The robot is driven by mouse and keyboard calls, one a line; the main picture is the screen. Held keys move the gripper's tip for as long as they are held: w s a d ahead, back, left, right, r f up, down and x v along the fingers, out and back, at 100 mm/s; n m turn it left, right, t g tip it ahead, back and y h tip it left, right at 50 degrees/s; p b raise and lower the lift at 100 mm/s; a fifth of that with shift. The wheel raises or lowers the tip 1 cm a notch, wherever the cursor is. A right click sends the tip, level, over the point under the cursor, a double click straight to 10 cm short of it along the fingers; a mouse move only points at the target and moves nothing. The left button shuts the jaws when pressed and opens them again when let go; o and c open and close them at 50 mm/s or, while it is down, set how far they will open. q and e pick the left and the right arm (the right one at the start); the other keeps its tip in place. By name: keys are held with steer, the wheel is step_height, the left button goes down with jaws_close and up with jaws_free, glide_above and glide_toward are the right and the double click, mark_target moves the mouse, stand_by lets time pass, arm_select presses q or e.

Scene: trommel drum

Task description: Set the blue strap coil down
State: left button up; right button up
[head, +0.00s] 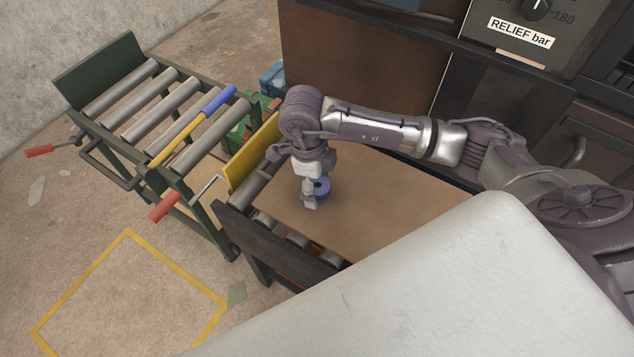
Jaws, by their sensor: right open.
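The blue strap coil (322,188) is a small dark blue ring on the brown board (385,200), near the board's left part. My right gripper (309,203) points down at the coil's left side, with its fingertips close to the board. The gripper is open. The fingers partly hide the coil, and I cannot tell whether they touch it. My left gripper is out of view.
The board lies over a dark roller table (275,250) with a yellow plate (253,152) at its left. A green roller conveyor (160,110) with red-handled cranks stands further left. A yellow square (130,290) marks clear floor. Dark cabinets stand behind.

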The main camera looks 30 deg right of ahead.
steer(key=shift+r, duration=0.1)
steer(key=shift+r, duration=0.2)
step_height(320, 180, up, 12)
steer(key=w+a, duration=0.1)
steer(key=shift+f, duration=0.2)
stand_by(0.4)
